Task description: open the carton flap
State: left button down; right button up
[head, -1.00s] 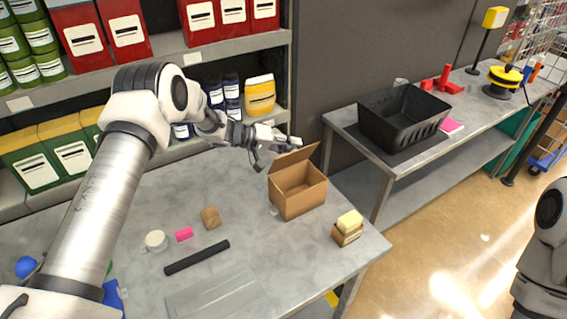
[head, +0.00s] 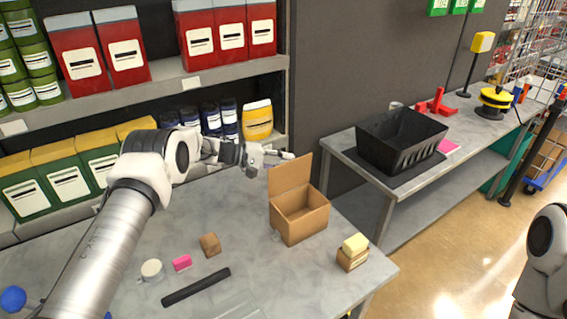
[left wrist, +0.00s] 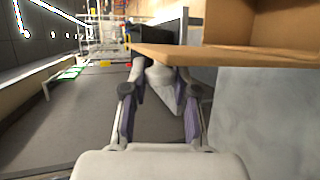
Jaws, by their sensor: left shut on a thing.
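The brown carton (head: 304,225) stands on the grey table with its top open towards me. Its flap (head: 291,174) stands up nearly upright along the carton's back edge; it also shows edge-on at the top of the left wrist view (left wrist: 225,56). My left gripper (head: 283,156) is at the flap's upper edge, behind it. My right gripper is outside the views.
A black crate (head: 400,140) sits on the right bench. Shelves stand behind my left arm.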

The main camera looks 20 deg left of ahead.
pick_arm(q)
jog(key=shift+f, duration=0.1)
jog(key=c, duration=1.2)
grip_release()
jog(key=o, duration=0.3)
jog(key=shift+o, duration=0.2)
jog(key=shift+w+d+f, duration=0.1)
jog(key=shift+w, duration=0.1)
jog(key=v, duration=1.2)
